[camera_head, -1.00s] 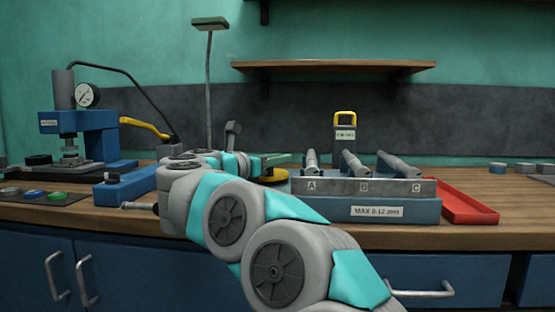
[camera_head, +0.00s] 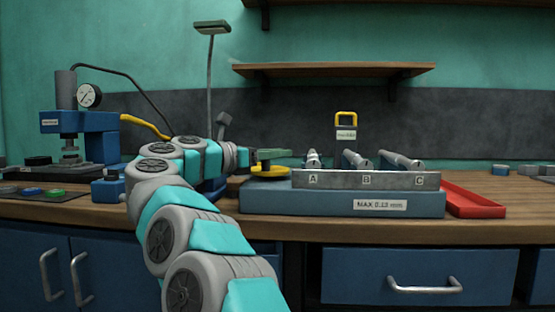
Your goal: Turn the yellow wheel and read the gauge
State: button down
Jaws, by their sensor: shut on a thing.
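The yellow wheel (camera_head: 268,172) is a flat disc lying level on the bench, just left of the rack of cylinders. My gripper (camera_head: 250,157) is at the left end of the green piece, at the wheel's upper left, and appears shut on that piece. Its fingertips are small and partly hidden. The round white gauge (camera_head: 88,95) is on the blue press (camera_head: 80,125) at the far left. Its dark needle shows, but its figures are too small to read.
A blue base with a grey rack (camera_head: 340,179) marked A, B and C holds cylinders. A red tray (camera_head: 470,201) lies to its right. A lamp (camera_head: 210,90) stands behind my arm. A yellow lever (camera_head: 145,126) extends from the press.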

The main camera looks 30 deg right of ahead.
jog(key=shift+a+f+g, duration=0.1)
jog(key=shift+f+g, duration=0.1)
jog(key=shift+g, duration=0.1)
jog(key=c, duration=0.7)
grip_release()
jog(key=shift+o, duration=0.2)
jog(key=shift+a+r, duration=0.1)
jog(key=shift+a, duration=0.05)
jog(key=shift+s+a+b, duration=0.15)
jog(key=shift+a, duration=1.1)
jog(key=shift+s+a+b, duration=0.1)
jog(key=shift+s+a, duration=0.1)
jog(key=shift+a, duration=1.1)
jog(key=shift+s+a+b, duration=0.15)
jog(key=shift+a, duration=1.1)
